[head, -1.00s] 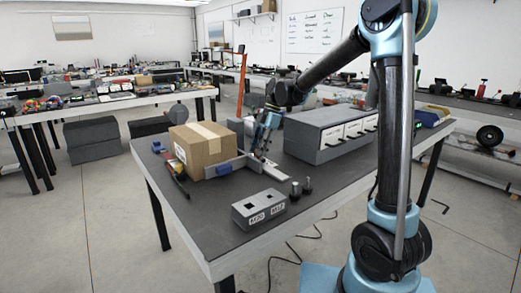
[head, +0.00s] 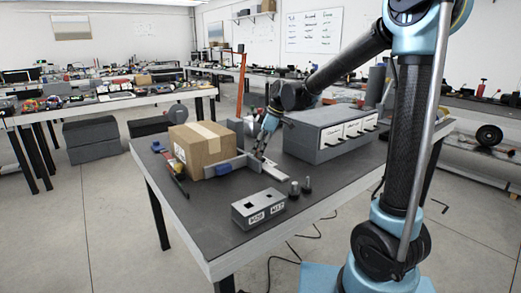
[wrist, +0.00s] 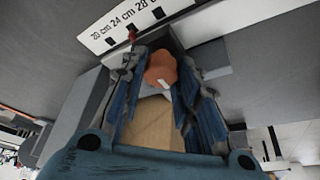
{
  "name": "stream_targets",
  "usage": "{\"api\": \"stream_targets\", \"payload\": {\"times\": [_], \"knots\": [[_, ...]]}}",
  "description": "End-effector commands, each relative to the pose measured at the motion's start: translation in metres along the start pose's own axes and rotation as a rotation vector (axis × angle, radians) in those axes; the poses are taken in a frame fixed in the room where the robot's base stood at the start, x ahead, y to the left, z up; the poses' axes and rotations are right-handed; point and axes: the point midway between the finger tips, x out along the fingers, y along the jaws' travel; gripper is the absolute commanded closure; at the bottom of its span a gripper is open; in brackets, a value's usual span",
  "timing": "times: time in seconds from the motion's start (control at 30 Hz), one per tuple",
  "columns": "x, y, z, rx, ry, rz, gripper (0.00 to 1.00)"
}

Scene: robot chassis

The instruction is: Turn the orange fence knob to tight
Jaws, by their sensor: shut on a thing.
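The orange fence knob (wrist: 161,70) shows in the wrist view between the two blue fingers of my gripper (wrist: 160,58), which is shut on it. A short white mark shows on the knob's face. In the head view my gripper (head: 262,150) points down at the grey fence (head: 240,162) beside the cardboard box, and the fingers hide the knob. A white scale (wrist: 125,23) with black centimetre marks lies beyond the knob in the wrist view.
The cardboard box (head: 200,150) stands left of my gripper. A grey block with square holes (head: 258,208) and two dark pegs (head: 301,186) are in front. The near left tabletop (head: 195,205) is clear.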

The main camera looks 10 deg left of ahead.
Motion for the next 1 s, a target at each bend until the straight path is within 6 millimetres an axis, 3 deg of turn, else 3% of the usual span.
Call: {"api": "stream_targets", "payload": {"times": [0.53, 0.57, 0.63, 1.0], "knots": [[-0.0001, 0.0009, -0.0008, 0.024, 0.002, 0.012, 0.95], [-0.0001, 0.0009, -0.0008, 0.024, 0.002, 0.012, 0.66], [-0.0001, 0.0008, -0.0007, 0.024, 0.001, 0.011, 0.51], [-0.0016, 0.0003, -0.0002, 0.023, 0.0, 0.01, 0.51]]}}
